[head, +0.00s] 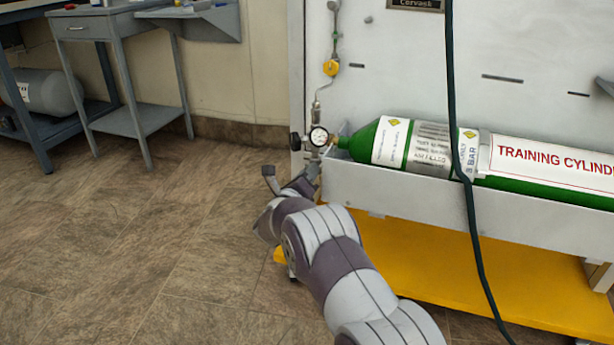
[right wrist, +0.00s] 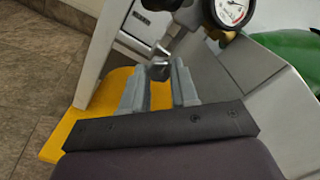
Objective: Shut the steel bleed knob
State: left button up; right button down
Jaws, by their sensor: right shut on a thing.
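The steel bleed knob (right wrist: 159,71) is a small grey metal piece in the right wrist view, below the gauge and regulator. My right gripper (right wrist: 160,80) is shut on it, with one finger on each side near the tips. In the head view my right gripper (head: 304,182) is at the regulator below the gauge, and it hides the knob there. The pressure gauge (head: 319,136) has a white dial, and it also shows in the right wrist view (right wrist: 232,11). My left gripper is in neither view.
A black knob (head: 295,141) sits left of the gauge. The green training cylinder (head: 365,142) lies in a grey trough (head: 400,187) above a yellow base (head: 450,275). A dark hose (head: 466,195) hangs in front. Open tiled floor (head: 130,240) lies to the left.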

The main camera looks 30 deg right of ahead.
jog(key=shift+f, duration=0.2)
jog(key=c, duration=0.9)
grip_release()
jog(key=shift+r, duration=0.1)
jog(key=shift+o, duration=0.2)
jog(key=shift+a, duration=0.1)
jog(key=p+v, duration=0.7)
jog(key=v, duration=0.5)
jog(key=shift+s+a, duration=0.2)
jog(key=shift+a, duration=0.05)
